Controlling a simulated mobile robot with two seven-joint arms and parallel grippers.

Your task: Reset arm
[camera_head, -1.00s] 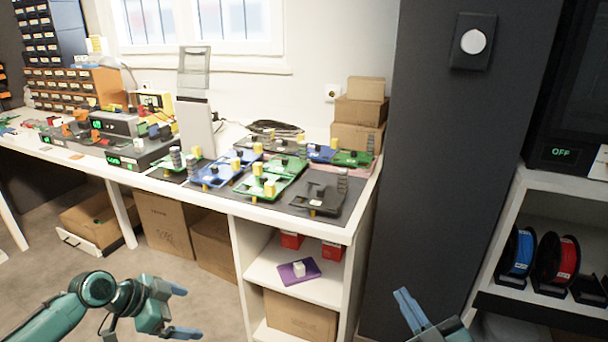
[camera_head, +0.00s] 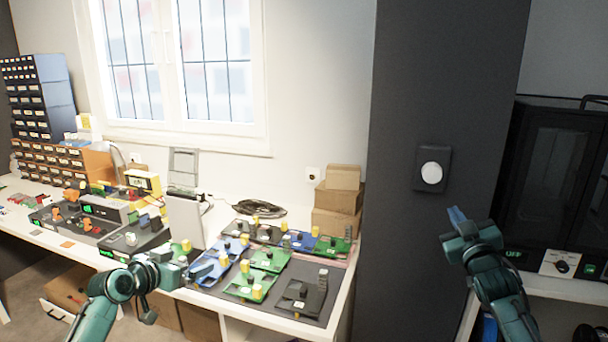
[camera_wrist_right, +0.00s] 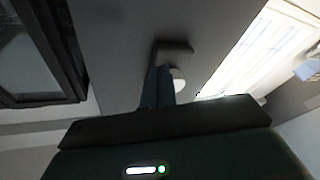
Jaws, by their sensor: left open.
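My left gripper (camera_head: 200,268) is in the lower left of the head view, in front of the workbench, with its fingers pointing right. It is open, and I see nothing held between its fingers. My right gripper (camera_head: 456,216) is raised in front of the dark pillar, with its fingers pointing up and left. In the right wrist view its blue fingers (camera_wrist_right: 158,88) lie close together with nothing visible between them. They overlap the wall switch's outline there, but I cannot tell the distance.
The workbench (camera_head: 338,308) carries green circuit boards (camera_head: 268,260), electronics boxes and small cartons (camera_head: 336,203). A dark pillar (camera_head: 430,80) bears a round white wall switch (camera_head: 431,173). A black machine (camera_head: 560,180) stands on a shelf at the right.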

